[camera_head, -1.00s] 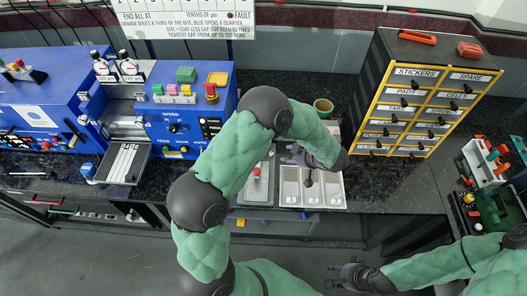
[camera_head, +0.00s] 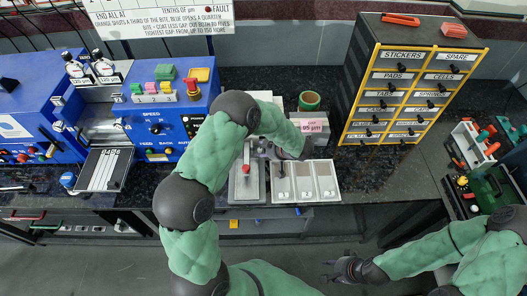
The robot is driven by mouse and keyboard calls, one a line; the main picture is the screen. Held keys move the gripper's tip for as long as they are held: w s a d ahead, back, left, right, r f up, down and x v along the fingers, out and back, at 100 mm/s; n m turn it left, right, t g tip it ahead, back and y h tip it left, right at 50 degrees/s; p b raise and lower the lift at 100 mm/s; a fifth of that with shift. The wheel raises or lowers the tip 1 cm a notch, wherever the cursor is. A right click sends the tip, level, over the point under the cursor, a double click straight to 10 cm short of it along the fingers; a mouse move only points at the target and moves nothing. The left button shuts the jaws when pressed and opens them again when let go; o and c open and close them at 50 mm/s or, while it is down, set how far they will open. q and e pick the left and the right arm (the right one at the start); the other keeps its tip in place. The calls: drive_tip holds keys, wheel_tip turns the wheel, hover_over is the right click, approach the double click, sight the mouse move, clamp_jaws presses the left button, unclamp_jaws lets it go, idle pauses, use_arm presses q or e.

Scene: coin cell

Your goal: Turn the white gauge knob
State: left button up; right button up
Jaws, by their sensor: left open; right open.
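I cannot tell for sure which part is the white gauge knob. Two small white-faced gauges with dark tops, a left one (camera_head: 74,68) and a right one (camera_head: 102,66), stand on the blue machine at the upper left. A pale box with a pink micrometre readout (camera_head: 314,126) stands behind the white trays. My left gripper (camera_head: 266,151) is open, over the area between the grey red-knobbed device (camera_head: 246,185) and the trays; my forearm partly hides it. My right gripper (camera_head: 337,268) is open and empty, low in front of the counter.
A white three-part tray (camera_head: 304,199) lies right of the grey device. A yellow-framed drawer cabinet (camera_head: 408,90) stands to the right. Blue machines (camera_head: 155,128) fill the left. Dark counter is bare in front of the cabinet.

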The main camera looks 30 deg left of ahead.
use_arm(q)
drive_tip(key=shift+a+f, duration=0.15)
clamp_jaws()
drive_tip(key=shift+p, duration=1)
drive_tip(key=shift+n+g, duration=0.3)
drive_tip(key=shift+f, duration=0.1)
